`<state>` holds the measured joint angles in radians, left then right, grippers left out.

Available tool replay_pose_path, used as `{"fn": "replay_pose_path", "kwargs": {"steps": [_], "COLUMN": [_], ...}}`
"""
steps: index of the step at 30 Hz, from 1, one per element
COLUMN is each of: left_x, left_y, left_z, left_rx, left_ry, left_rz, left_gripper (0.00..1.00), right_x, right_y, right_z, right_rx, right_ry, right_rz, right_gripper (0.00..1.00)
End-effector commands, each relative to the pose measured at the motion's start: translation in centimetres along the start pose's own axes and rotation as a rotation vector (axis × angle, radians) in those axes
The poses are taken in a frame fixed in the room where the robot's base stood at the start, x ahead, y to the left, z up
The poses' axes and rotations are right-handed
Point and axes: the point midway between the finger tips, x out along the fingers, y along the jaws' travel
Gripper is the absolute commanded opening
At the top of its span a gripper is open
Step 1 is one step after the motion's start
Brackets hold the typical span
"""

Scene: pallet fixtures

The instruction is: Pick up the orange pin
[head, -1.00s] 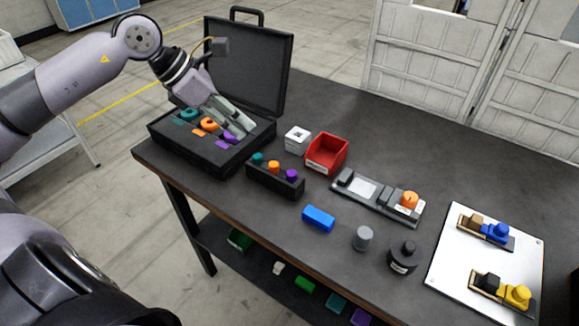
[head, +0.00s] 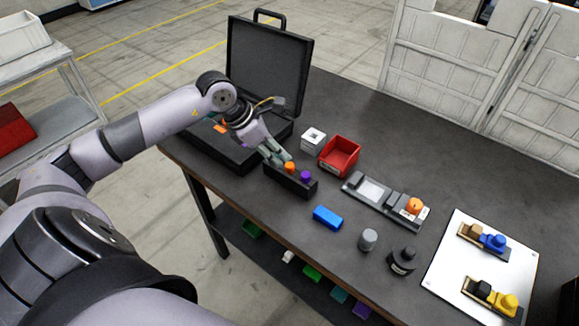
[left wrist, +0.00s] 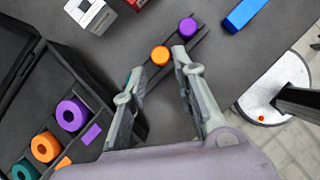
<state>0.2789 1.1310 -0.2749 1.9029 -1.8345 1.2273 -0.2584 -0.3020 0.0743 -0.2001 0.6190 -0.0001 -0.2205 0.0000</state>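The orange pin (head: 290,167) stands upright in a black block (head: 284,184) on the table, beside a purple pin (head: 306,175). In the left wrist view the orange pin (left wrist: 159,55) shows between the fingertips of my left gripper (left wrist: 160,63), with the purple pin (left wrist: 187,27) beyond it. A teal pin (left wrist: 136,78) is partly hidden by the left finger. My left gripper (head: 278,161) is open at the block; its fingers are spread on either side of the orange pin, and I cannot tell whether they touch it. My right gripper is not in view.
An open black case (head: 270,68) with teal, orange and purple rings stands left of the block. A white cube (head: 312,138), a red bin (head: 338,155), a blue block (head: 327,216) and a grey fixture (head: 384,201) are nearby. A white board (head: 455,276) lies at the right.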

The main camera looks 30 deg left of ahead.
Motion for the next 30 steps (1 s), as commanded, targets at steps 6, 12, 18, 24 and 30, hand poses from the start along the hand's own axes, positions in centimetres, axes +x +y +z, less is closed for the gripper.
{"fn": "replay_pose_path", "kwargs": {"steps": [6,12,18,24,30], "left_x": [2.1,4.8,5.3,5.3,5.3], "left_y": [-0.1,0.0,0.1,0.1,0.1], "left_z": [0.1,-0.1,-0.3,-0.3,-0.3], "left_rx": [-0.005,-0.002,-0.001,-0.001,-0.001], "left_ry": [-0.001,-0.001,-0.001,0.0,0.0], "left_rz": [-0.005,-0.001,0.001,0.0,0.0], "left_gripper": [0.26,0.26,0.26,0.18,0.04], "right_x": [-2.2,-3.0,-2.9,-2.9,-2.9], "right_y": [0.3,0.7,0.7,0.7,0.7], "right_z": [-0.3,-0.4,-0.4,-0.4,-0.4], "right_rx": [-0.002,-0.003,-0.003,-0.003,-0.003], "right_ry": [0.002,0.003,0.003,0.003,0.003], "right_rz": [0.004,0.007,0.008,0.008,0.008], "right_gripper": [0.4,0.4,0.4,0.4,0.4]}}
